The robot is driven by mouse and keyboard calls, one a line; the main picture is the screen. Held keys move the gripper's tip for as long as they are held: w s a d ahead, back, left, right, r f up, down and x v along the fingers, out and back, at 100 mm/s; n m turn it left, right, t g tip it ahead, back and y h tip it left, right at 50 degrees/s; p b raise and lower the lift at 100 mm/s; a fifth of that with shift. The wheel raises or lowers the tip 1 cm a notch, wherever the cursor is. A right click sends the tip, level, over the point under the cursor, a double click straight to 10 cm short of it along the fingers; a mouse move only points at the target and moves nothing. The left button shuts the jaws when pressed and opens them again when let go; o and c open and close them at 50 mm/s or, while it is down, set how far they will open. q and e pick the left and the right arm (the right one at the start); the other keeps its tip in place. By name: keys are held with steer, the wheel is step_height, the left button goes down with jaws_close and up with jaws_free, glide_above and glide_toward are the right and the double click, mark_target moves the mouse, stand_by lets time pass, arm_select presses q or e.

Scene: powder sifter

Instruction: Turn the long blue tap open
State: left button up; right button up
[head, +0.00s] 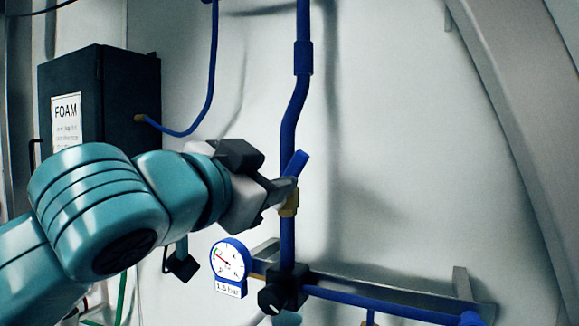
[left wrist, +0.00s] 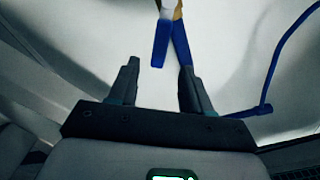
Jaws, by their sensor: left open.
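The long blue tap handle (head: 297,163) sits on a brass valve (head: 289,204) on the upright blue pipe (head: 288,130). In the head view it slants up and to the right from the valve. My left gripper (head: 288,186) is beside the valve, its fingers partly covering the handle's lower part. In the left wrist view the gripper (left wrist: 159,65) is open, and the end of the blue handle (left wrist: 160,45) shows between the fingertips. I cannot tell if a finger touches it. The brass valve (left wrist: 178,12) shows at the top edge. My right gripper is not visible.
A pressure gauge (head: 230,260) with a blue rim stands left of the pipe, below my gripper. A dark fitting (head: 284,289) and a lower blue pipe (head: 390,304) lie below the valve. A dark FOAM box (head: 130,95) is at the left. The wall to the right is clear.

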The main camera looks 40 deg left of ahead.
mark_target(292, 169)
arm_select(q)
steer(key=p+x, duration=0.1)
steer(key=x, duration=0.5)
steer(key=shift+p, duration=0.3)
steer(key=shift+w, duration=0.5)
steer(key=shift+s, duration=0.1)
steer(key=shift+c, duration=0.3)
jaws_close()
